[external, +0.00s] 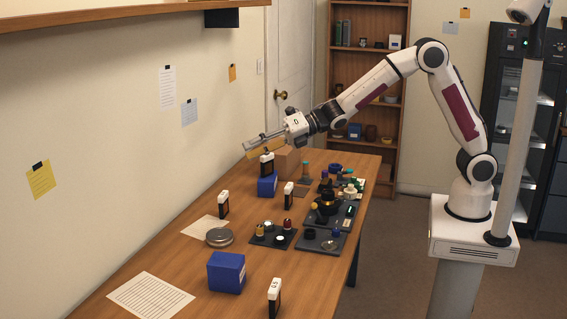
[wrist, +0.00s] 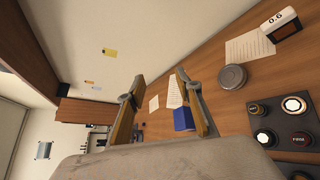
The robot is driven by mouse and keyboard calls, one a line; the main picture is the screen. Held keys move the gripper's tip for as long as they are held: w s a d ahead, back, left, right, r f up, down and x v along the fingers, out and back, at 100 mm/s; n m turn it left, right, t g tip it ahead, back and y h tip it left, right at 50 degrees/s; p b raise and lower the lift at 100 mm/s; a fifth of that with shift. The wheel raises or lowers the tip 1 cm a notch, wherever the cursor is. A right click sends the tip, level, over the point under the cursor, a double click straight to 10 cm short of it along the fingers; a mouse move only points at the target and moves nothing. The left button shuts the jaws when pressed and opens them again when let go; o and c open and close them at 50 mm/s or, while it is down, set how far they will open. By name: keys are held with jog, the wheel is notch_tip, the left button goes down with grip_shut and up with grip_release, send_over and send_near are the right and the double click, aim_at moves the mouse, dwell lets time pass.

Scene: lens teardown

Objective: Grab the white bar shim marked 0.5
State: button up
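Several small upright pieces with white tops and black bodies stand about the table: one by the paper (external: 223,203), one at mid table (external: 288,194), one at the front (external: 274,296), and one near the blue block under my gripper (external: 267,163). Their marks are too small to read in the external view. In the wrist view, the white-topped piece by the paper (wrist: 283,22) seems to read 0.6. I cannot tell which is marked 0.5. My gripper (external: 247,147) is in the air above the table's far end. Its fingers (wrist: 160,80) are apart with nothing between them.
A grey round tin (external: 219,237) lies beside the paper. A blue box (external: 227,272) stands towards the front. Dark trays (external: 320,242) with knobs and lens parts fill the right side. The wall is close on the left.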

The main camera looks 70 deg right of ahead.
jog(key=a+f+n+g+y, duration=0.2)
jog(key=a+f+n+y, duration=0.1)
jog(key=a+f+n, duration=0.4)
jog(key=n+g+y, duration=0.7)
jog(key=n+g, duration=0.4)
jog(key=n, duration=0.5)
send_near(271, 293)
jog(key=shift+d, duration=0.45)
jog(key=shift+s+a, duration=0.1)
jog(key=shift+a, duration=1.15)
jog(key=shift+s+a, duration=0.15)
jog(key=shift+a, duration=2.45)
